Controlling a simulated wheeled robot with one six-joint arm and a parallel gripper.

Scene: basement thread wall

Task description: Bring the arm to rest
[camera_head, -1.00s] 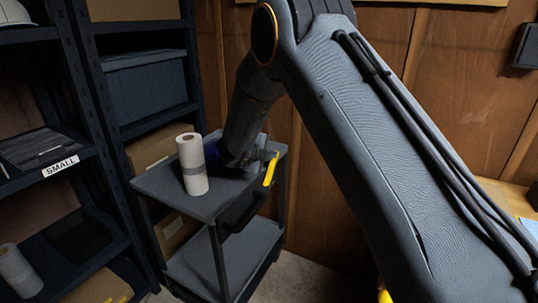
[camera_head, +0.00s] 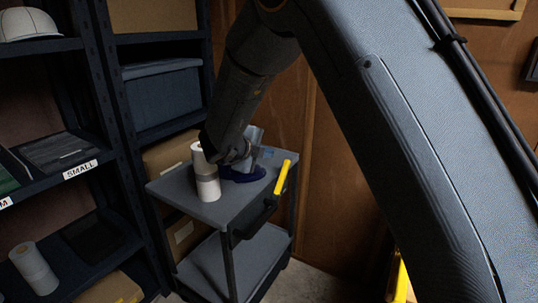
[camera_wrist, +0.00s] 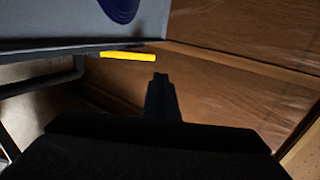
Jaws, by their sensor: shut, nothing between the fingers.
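My arm crosses the head view from the lower right up to the top and bends down to the cart (camera_head: 205,205). The end of the arm (camera_head: 232,148) is above the cart's top, overlapping a white roll with a grey band (camera_head: 208,188) in the picture; I cannot tell whether they touch. In the wrist view my gripper (camera_wrist: 160,82) is a dark narrow shape, shut and empty. It points past the cart's edge toward the brown wood wall (camera_wrist: 230,85). The fingertips are hard to make out in the head view.
A dark blue object (camera_head: 242,173) and a yellow handle (camera_head: 282,177) are at the cart's top. Shelves stand left, with a blue bin (camera_head: 162,92), a white helmet (camera_head: 27,24) and another roll (camera_head: 34,266). Bare floor (camera_head: 315,284) shows right of the cart.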

